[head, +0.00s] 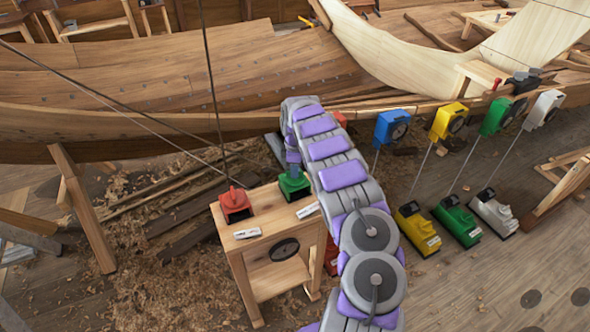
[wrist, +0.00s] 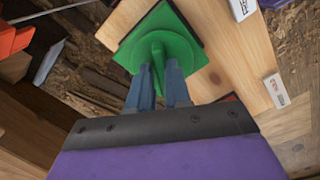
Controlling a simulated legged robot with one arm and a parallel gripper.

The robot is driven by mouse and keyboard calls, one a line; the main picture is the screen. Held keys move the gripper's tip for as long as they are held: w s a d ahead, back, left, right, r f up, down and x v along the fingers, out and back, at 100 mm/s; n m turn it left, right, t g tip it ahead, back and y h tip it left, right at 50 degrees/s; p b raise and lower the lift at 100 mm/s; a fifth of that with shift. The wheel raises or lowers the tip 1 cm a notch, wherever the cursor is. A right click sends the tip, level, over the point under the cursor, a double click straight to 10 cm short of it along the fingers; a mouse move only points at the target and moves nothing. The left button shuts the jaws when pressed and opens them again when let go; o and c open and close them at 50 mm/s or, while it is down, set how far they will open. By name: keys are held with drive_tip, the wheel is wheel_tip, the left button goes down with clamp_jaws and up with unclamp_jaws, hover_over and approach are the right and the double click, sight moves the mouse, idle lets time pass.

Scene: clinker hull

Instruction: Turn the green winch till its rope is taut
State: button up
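The green winch (head: 294,187) sits on top of a wooden stand (head: 270,210), beside a red one. In the wrist view the green winch (wrist: 172,35) shows as a square green body with a round hub and a stem pointing at the camera. My gripper (wrist: 160,72) has its two blue-grey fingers on either side of the green stem, seemingly touching it. In the head view my gripper (head: 294,171) comes down onto the green winch from above, partly hidden by my arm. I cannot make out the green winch's rope clearly.
A red winch (head: 235,203) stands left of the green one, near ropes rising to the upper left. Blue (head: 392,127), yellow (head: 449,120), green (head: 495,116) and white (head: 543,108) boxes hang at right, with coloured units on the floor below. The hull (head: 170,75) lies behind.

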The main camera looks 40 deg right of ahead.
drive_tip(key=shift+a, duration=0.15)
clamp_jaws()
drive_tip(key=shift+r, duration=0.1)
drive_tip(key=shift+p, duration=0.35)
drive_tip(key=m+p, duration=0.2)
drive_tip(key=m, duration=0.1)
drive_tip(key=shift+w+a+r, duration=0.1)
drive_tip(key=shift+r, duration=0.05)
drive_tip(key=m+p, duration=0.3)
drive_tip(key=m, duration=0.1)
drive_tip(key=shift+w+m, duration=0.1)
drive_tip(key=shift+m, duration=0.2)
drive_tip(key=m+p, duration=0.2)
drive_tip(key=m, duration=0.3)
drive_tip(key=shift+d, duration=0.2)
drive_tip(key=shift+m, duration=0.3)
drive_tip(key=shift+o, duration=2.3)
unclamp_jaws()
drive_tip(key=shift+f, duration=0.2)
drive_tip(key=shift+r, duration=0.1)
